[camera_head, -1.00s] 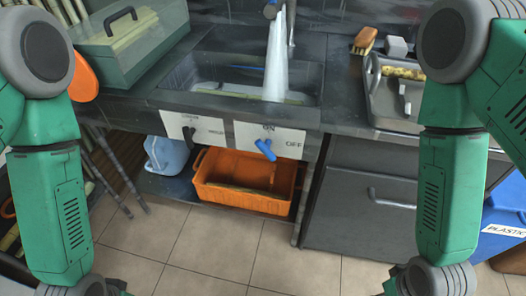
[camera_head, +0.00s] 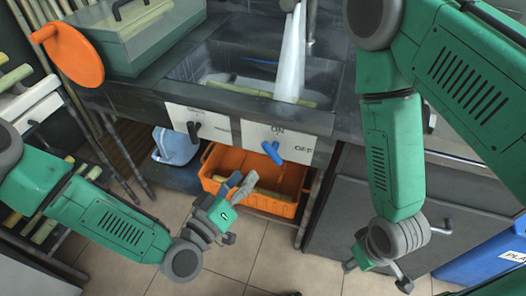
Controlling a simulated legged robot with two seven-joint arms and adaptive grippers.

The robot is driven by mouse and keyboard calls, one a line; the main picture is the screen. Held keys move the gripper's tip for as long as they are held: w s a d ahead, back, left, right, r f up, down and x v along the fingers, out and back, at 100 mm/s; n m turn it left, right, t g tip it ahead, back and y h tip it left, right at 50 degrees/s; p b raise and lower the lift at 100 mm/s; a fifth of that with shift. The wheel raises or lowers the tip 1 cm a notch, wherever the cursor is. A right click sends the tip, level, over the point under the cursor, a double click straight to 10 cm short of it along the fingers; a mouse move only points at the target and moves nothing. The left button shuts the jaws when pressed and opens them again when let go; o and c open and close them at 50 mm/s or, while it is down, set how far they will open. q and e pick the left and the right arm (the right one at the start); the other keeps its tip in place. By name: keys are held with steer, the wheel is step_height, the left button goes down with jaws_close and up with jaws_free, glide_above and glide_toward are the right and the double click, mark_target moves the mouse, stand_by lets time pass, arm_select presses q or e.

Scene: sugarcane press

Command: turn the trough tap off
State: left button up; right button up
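The blue tap lever (camera_head: 272,152) is on a white label plate (camera_head: 290,140) on the trough's front. "ON" is printed above it and "OFF" to its right. The lever slants from upper left to lower right. A white stream of water (camera_head: 291,60) falls from the spout into the trough (camera_head: 215,72). My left gripper (camera_head: 238,184) is below and left of the lever, in front of the orange crate and apart from the lever. Its fingertips look parted and hold nothing visible. My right gripper (camera_head: 378,272) is low at right, its fingers partly hidden.
An orange crate (camera_head: 290,208) and a blue jug (camera_head: 176,148) sit under the trough. A second plate (camera_head: 212,122) with a dark lever (camera_head: 193,131) is left of the blue lever. A green-sided box (camera_head: 135,35) stands at upper left.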

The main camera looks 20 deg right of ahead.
mark_target(271, 156)
arm_select(q)
steer(key=x, duration=0.3)
steer(key=s+b+x, duration=0.1)
steer(key=x, duration=0.2)
steer(key=d+x, duration=0.1)
steer(key=x, duration=0.3)
steer(key=shift+s+d+f, duration=0.15)
steer(key=shift+s+f, duration=0.05)
steer(key=shift+f, duration=0.1)
steer(key=shift+w+d, duration=0.1)
steer(key=shift+w, duration=0.15)
steer(key=shift+w+a+r, duration=0.15)
steer(key=shift+a, duration=0.55)
steer(key=shift+d, duration=0.35)
jaws_close()
steer(key=shift+d, duration=0.2)
arm_select(e)
steer(key=shift+d+f, duration=0.3)
steer(key=shift+f, duration=0.2)
steer(key=shift+d+f, duration=0.25)
steer(key=shift+f, duration=0.2)
